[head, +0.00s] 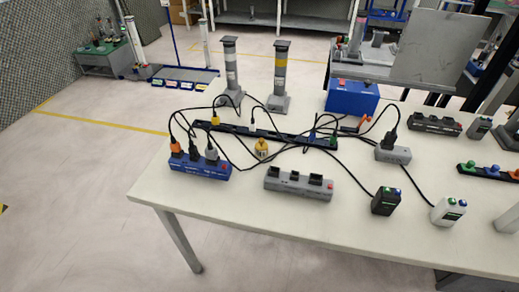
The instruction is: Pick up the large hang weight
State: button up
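A small yellow weight-like object (262,149) with a narrower top stands upright near the middle of the white table (215,235). It is the only thing that looks like a hang weight, but it is too small in the picture to be sure of its size or hook. Black cables run close around it. My gripper is not in view, and nothing is seen holding the object.
A blue power strip (200,166) is left of the yellow object, a grey charger strip (298,184) in front, and a long black strip (270,135) behind. Two grey columns (278,78) and a blue box (351,98) stand at the back. The table's front left corner is clear.

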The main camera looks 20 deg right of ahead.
aim_at(261, 147)
jog(key=i+j+u, duration=0.3)
jog(key=i, duration=0.2)
jog(key=i+j+u, duration=0.3)
jog(key=i, duration=0.2)
